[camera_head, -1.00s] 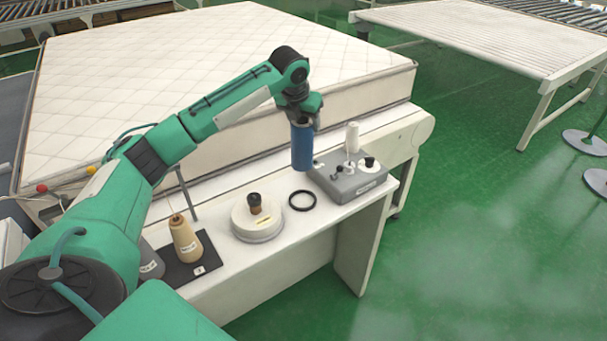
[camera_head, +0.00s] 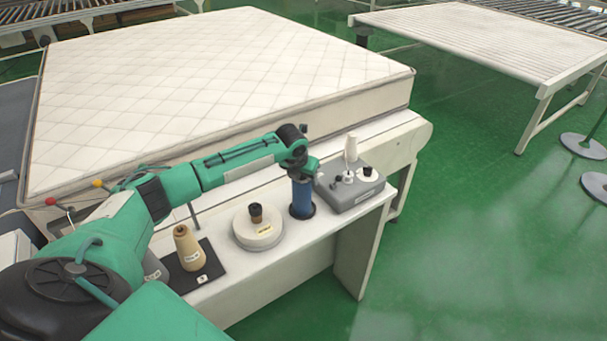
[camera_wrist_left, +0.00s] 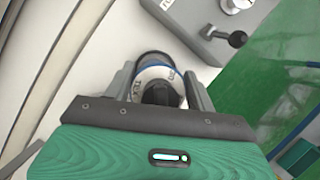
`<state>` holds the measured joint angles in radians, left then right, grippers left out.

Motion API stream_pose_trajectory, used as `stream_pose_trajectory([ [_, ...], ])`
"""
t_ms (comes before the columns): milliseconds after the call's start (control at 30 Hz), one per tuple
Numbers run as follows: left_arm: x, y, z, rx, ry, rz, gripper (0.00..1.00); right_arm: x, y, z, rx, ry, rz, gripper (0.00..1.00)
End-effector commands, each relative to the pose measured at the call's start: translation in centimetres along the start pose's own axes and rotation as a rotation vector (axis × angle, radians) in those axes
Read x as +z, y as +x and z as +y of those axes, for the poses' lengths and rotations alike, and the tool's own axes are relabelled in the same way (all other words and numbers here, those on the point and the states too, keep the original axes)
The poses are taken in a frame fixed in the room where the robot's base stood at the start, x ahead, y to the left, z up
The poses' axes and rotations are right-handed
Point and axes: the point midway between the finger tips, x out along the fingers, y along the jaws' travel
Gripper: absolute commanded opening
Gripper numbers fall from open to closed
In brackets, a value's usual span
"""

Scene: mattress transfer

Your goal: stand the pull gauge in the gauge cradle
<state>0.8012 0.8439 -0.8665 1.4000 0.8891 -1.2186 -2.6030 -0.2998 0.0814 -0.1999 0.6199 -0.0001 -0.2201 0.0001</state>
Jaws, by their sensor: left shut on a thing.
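The pull gauge is a blue cylinder (camera_head: 301,197) and stands upright at the black ring of the gauge cradle (camera_head: 291,214) on the white bench. Its lower end is within the ring's outline; I cannot tell whether it bears on the bottom. My left gripper (camera_head: 303,174) is shut on the gauge's upper part from above. In the left wrist view the gauge's round top (camera_wrist_left: 158,88), with a white and blue rim, sits between the two grey fingers. My right gripper is not in view.
A grey box with knobs and a white spool (camera_head: 350,190) stands close right of the gauge. A round white tin (camera_head: 258,230) is close on the left. A tan thread cone (camera_head: 188,250) stands on a black mat farther left. A mattress (camera_head: 220,85) lies behind.

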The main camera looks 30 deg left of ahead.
Motion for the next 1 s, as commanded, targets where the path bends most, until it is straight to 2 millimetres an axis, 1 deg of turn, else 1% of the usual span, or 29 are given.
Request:
stream_pose_trajectory([
  [300, 0.1, 0.1, 0.0, -0.001, -0.001, -0.005, 0.0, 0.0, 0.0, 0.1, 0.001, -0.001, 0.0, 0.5],
  [333, 0.0, 0.2, 0.0, -0.001, -0.001, -0.002, 0.58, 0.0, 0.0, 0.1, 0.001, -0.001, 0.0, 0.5],
  [433, 0.0, 0.2, 0.0, -0.001, 0.0, -0.002, 0.77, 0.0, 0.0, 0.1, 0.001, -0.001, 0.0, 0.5],
  [767, 0.1, 0.0, 0.0, -0.001, 0.0, -0.003, 0.78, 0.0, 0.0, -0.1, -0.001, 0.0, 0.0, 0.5],
  [867, 0.1, -0.8, 0.1, -0.001, -0.001, -0.003, 0.78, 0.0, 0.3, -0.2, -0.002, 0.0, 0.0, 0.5],
  [967, 0.1, -2.3, 0.1, -0.001, 0.001, -0.005, 0.78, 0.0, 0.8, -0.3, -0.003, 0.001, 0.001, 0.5],
  [1000, 0.1, -3.1, 0.1, 0.0, 0.001, -0.007, 0.78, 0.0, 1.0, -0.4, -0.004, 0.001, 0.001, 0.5],
])
